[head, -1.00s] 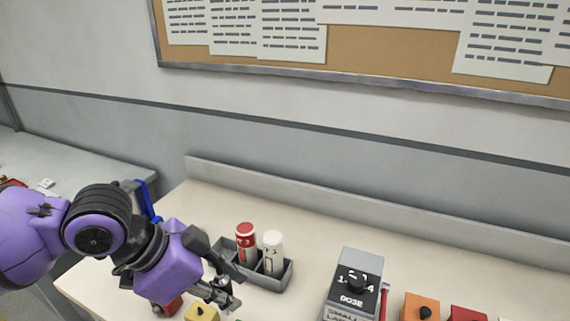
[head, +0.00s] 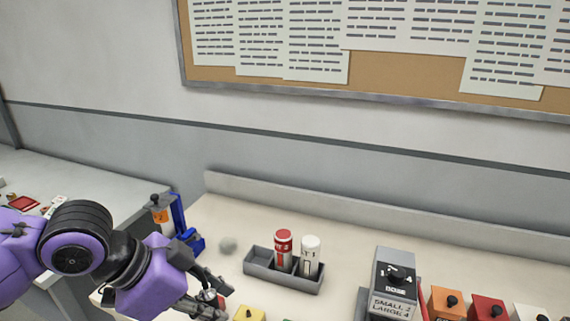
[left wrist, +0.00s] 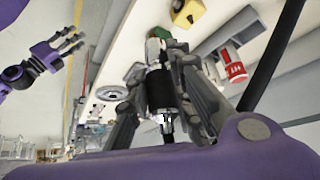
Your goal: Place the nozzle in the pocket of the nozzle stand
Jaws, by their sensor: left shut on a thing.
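My left gripper (head: 222,299) is at the table's near left in the head view, partly cut off by the lower edge. In the left wrist view, its fingers (left wrist: 160,75) are shut on a black cylindrical piece with a pale metallic end, which looks like the nozzle (left wrist: 161,92). In the head view the held piece is mostly hidden. My right gripper (left wrist: 74,41) shows at the upper left of the left wrist view, fingers apart and empty.
A grey tray (head: 262,275) holds a red-and-white bottle (head: 283,247) and a white bottle (head: 310,255). A blue holder with an orange-labelled canister (head: 161,215) stands at the left. A grey dose box (head: 394,280) and several coloured blocks stand right. The table behind the tray is clear.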

